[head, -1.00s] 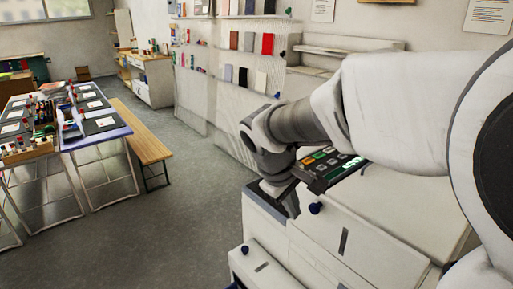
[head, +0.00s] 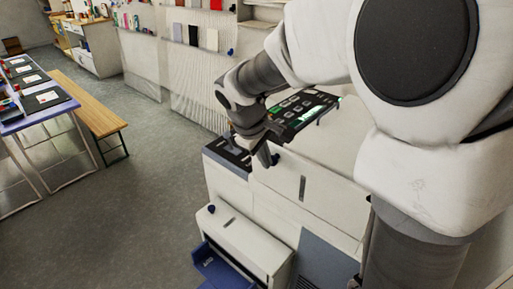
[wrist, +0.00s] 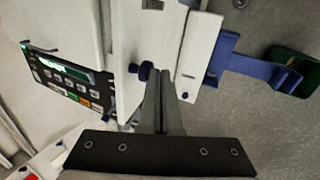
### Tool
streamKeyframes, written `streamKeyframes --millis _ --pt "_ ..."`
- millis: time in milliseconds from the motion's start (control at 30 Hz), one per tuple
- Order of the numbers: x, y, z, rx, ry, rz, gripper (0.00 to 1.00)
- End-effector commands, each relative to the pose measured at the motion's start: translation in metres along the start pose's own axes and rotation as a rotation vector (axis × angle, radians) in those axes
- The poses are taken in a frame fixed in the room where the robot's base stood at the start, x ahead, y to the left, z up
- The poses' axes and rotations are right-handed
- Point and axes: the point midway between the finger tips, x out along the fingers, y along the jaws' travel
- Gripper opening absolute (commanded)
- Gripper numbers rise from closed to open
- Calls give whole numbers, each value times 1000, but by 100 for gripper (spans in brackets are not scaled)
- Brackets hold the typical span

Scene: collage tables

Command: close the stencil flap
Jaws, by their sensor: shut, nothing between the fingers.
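The white duplicator machine (head: 290,225) stands below my arm. Its front has a panel with a dark slot (head: 302,188) and a blue knob (head: 275,159). My gripper (head: 265,158) is shut and empty, close by the upper knob. In the wrist view my gripper's fingers (wrist: 163,80) point at the machine beside that knob (wrist: 147,72); contact is unclear.
A dark control panel (head: 303,107) with a green-lit display sits behind my gripper. A blue tray (head: 220,268) sticks out low at the machine's front. A wooden bench (head: 88,103) and a table with black mats stand at the left. The grey floor between is clear.

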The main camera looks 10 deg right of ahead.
Motion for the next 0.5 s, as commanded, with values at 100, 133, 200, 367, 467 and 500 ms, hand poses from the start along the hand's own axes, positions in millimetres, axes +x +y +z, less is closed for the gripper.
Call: streamKeyframes --millis 100,133,200,367,467,500 --pt "-4 6 0 4 0 -21 0" --pt "-4 8 1 4 0 -29 0" --pt "-5 13 1 5 1 -52 0" --pt "-6 27 2 8 2 -127 0" --pt "-4 38 2 9 5 -185 0" --pt "-3 43 2 10 6 -210 0"
